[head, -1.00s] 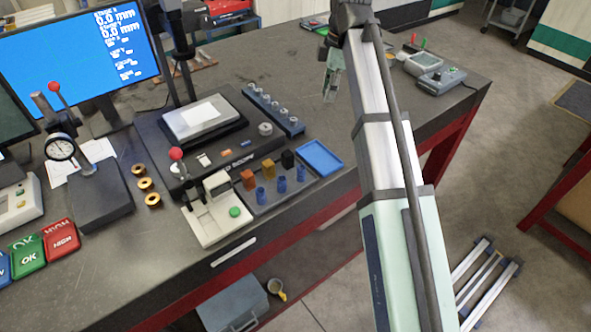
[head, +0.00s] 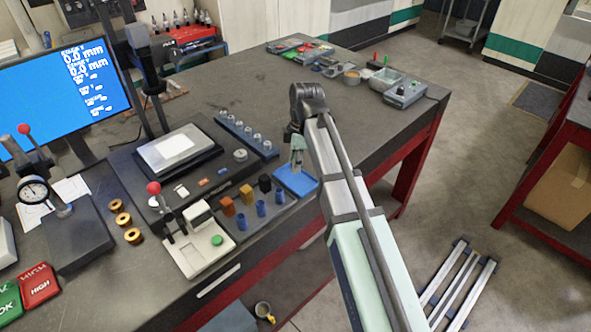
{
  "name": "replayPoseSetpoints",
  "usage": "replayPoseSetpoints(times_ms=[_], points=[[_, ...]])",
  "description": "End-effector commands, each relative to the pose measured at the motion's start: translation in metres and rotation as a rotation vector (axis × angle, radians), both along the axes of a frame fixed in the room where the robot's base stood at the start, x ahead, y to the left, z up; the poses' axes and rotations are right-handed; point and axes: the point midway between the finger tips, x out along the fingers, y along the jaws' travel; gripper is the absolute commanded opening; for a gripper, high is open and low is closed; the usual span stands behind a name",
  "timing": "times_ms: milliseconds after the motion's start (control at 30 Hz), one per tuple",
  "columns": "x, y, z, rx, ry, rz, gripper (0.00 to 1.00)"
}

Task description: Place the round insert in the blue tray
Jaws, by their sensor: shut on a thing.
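The blue tray (head: 299,189) lies flat near the front edge of the bench, at the right end of a row of small parts. My gripper (head: 297,168) points down over the back part of this tray, with its fingertips low and close to the tray floor. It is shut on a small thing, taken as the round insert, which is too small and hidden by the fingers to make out. I cannot tell whether it touches the tray. My arm covers the tray's right side.
Orange, yellow, black and blue parts (head: 245,209) stand left of the tray. A grey round piece (head: 240,155) sits on the dark stage base (head: 150,190). A blue rail with several pegs (head: 246,134) lies behind. The bench behind my arm (head: 225,85) is mostly clear.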

Motion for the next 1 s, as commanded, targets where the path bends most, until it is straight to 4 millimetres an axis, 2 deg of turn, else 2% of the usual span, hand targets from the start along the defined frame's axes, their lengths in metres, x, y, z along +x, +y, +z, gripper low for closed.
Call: replayPoseSetpoints(times_ms=[267,533,967,1000], points=[[0.000,0.000,-0.014,0.000,0.000,0.000,0.00],[-0.001,0.000,-0.043,0.000,0.001,-0.001,0.00],[0.000,0.000,-0.049,0.000,0.000,0.000,0.00],[0.000,0.000,-0.049,0.000,0.000,0.000,0.40]])
